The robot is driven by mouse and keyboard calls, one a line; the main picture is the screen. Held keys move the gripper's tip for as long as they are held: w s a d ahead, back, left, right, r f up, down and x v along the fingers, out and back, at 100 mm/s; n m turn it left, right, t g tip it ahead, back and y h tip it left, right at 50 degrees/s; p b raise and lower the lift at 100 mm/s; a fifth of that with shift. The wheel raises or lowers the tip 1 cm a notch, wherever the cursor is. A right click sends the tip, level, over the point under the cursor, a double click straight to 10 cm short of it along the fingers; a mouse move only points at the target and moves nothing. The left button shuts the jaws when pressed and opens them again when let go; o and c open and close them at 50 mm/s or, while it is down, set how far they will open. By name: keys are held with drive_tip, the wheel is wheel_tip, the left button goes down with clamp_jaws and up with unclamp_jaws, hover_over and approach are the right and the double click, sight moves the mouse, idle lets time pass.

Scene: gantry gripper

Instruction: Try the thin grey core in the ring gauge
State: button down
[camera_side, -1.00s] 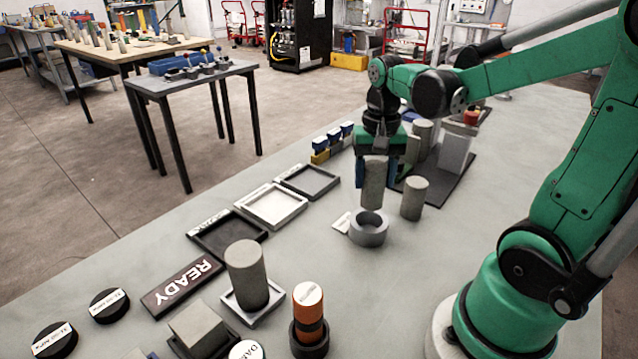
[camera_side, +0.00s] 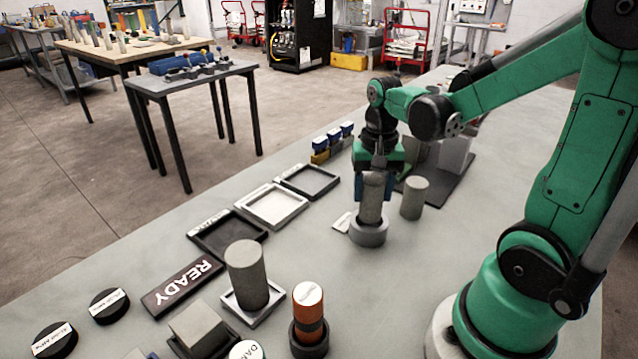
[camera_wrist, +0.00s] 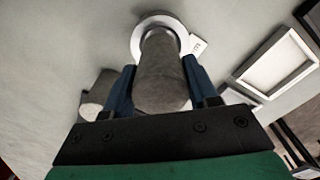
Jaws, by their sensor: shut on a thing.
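My gripper (camera_side: 373,190) is shut on the thin grey core (camera_side: 371,208), with a blue finger on each side of it. The core is close to upright. The grey ring gauge (camera_side: 368,236) stands on the bench directly under it. The core's lower end is at the ring's opening and appears to be inside it; how deep it sits cannot be told. In the wrist view the core (camera_wrist: 161,75) runs from between the fingers to the pale ring (camera_wrist: 143,24), overlapping its opening.
Another grey core (camera_side: 413,198) stands just right of the ring, close to my gripper. A small white label (camera_side: 342,222) lies left of the ring. Trays, including a pale-floored one (camera_side: 301,216), lie to the left. A dark mat (camera_side: 445,190) lies behind right.

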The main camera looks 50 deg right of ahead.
sight(371, 206)
drive_tip(key=shift+f, duration=1.85)
idle(1.3)
drive_tip(key=shift+c, duration=0.8)
unclamp_jaws()
drive_tip(key=shift+r, duration=2.8)
drive_tip(key=w+a+r+n+t, duration=0.1)
drive_tip(key=a+r+n+t, duration=0.3)
drive_tip(key=a+n+t, duration=0.3)
drive_tip(key=shift+w+a+n, duration=0.4)
drive_tip(key=shift+a+n, duration=1.2)
drive_tip(key=shift+a, duration=0.35)
